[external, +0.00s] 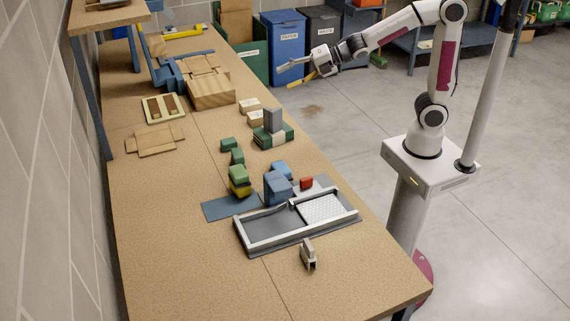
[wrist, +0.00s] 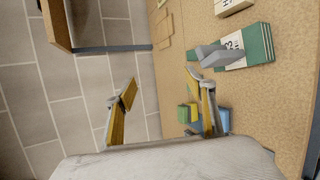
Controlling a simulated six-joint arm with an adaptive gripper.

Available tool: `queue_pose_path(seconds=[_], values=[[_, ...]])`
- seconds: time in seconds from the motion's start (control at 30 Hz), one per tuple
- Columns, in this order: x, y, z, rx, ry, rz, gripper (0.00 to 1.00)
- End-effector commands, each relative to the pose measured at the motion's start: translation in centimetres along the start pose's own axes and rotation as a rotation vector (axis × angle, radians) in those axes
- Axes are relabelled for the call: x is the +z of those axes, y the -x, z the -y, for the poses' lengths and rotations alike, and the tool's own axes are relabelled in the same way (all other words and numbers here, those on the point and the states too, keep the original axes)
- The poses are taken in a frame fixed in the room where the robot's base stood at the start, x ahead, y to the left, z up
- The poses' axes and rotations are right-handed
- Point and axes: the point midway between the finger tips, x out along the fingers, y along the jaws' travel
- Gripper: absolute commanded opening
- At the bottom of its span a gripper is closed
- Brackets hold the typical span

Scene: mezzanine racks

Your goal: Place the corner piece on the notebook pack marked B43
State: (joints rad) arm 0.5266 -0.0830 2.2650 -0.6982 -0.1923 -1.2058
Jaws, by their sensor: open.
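A grey upright piece (external: 273,119), which may be the corner piece, stands at a green-and-white pack (external: 262,138) on the bench. In the wrist view the grey piece (wrist: 211,53) overlaps the pack (wrist: 259,45), whose white label is only partly readable, so I cannot confirm B43. I cannot tell exactly how the piece rests on it. My gripper (external: 284,76) is open and empty, raised beyond the bench's right edge, well away from the pack. In the wrist view its fingers (wrist: 160,80) are spread wide with nothing between them.
Cream packs (external: 250,105) lie just behind the pack. Green, yellow and blue blocks (external: 239,174) and a grey tray (external: 246,243) lie nearer the camera. A small clip-like part (external: 308,254) stands before the tray. A cardboard box (external: 211,94) sits further back. Bins (external: 285,48) stand on the floor.

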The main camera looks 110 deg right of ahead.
Motion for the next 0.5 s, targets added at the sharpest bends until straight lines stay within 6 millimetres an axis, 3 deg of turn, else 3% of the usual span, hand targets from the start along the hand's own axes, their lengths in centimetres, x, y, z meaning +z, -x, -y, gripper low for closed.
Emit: queue_pose_path(seconds=[0.27, 0.5], values=[[-3.5, 5.8, 1.5, -0.109, -0.397, 0.034, 0.55], [-7.1, 11.2, 4.5, -0.235, -0.744, 0.055, 0.55]])
